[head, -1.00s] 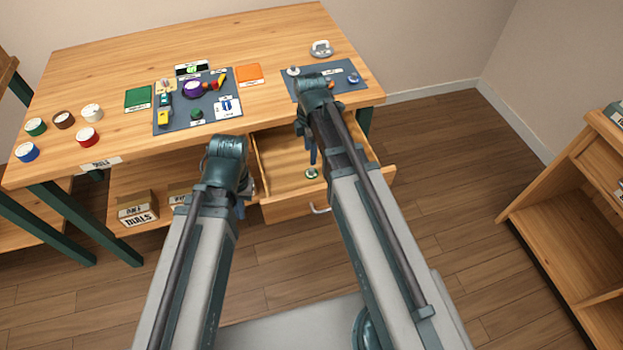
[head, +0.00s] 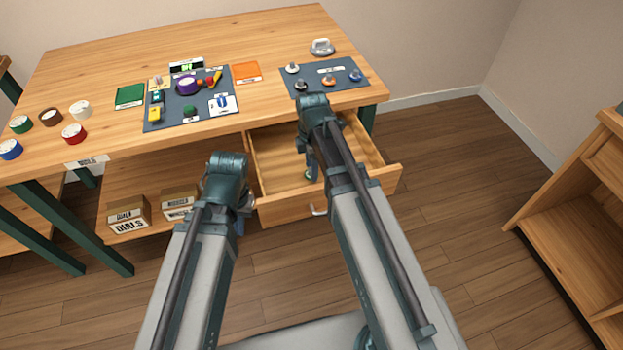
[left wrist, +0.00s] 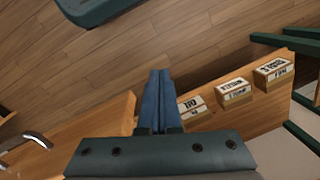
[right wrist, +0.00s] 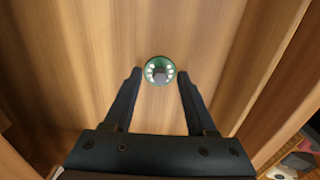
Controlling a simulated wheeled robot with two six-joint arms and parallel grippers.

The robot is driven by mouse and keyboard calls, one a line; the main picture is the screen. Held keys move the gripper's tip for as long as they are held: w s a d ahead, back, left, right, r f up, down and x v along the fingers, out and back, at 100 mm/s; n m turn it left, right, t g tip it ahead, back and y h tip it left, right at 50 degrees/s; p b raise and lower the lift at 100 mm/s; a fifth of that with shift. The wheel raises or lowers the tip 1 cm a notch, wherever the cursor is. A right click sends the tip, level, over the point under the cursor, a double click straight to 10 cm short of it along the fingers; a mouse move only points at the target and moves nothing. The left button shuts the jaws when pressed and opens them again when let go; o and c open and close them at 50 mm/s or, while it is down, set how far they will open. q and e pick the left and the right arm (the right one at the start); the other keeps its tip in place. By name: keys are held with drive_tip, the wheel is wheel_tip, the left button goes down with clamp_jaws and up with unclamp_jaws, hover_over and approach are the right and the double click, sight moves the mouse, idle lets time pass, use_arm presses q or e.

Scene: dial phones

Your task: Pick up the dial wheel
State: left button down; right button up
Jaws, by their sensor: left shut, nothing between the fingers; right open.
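The dial wheel (right wrist: 160,70) is a small round disc with a green rim and pale holes. It lies on the drawer floor. In the right wrist view it sits just beyond and between the tips of my open right gripper (right wrist: 160,82), which points down into the drawer. In the head view a sliver of the wheel (head: 308,174) shows beside my right gripper (head: 312,172), mostly hidden. My left gripper (left wrist: 159,75) is shut and empty, in front of the table's lower shelf, left of the drawer.
The open drawer (head: 275,160) has raised walls around my right gripper. Small boxes (head: 128,214) stand on the lower shelf. On the tabletop are a grey mat (head: 215,118) with parts, another mat (head: 340,68) with knobs, and several round pots (head: 73,133).

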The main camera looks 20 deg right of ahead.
drive_tip(key=shift+c, duration=0.2)
clamp_jaws()
drive_tip(key=shift+r+p, duration=0.1)
drive_tip(key=shift+p, duration=0.2)
wheel_tip(320, 180, up, 10)
drive_tip(key=p, duration=0.9)
drive_tip(key=shift+p, duration=0.35)
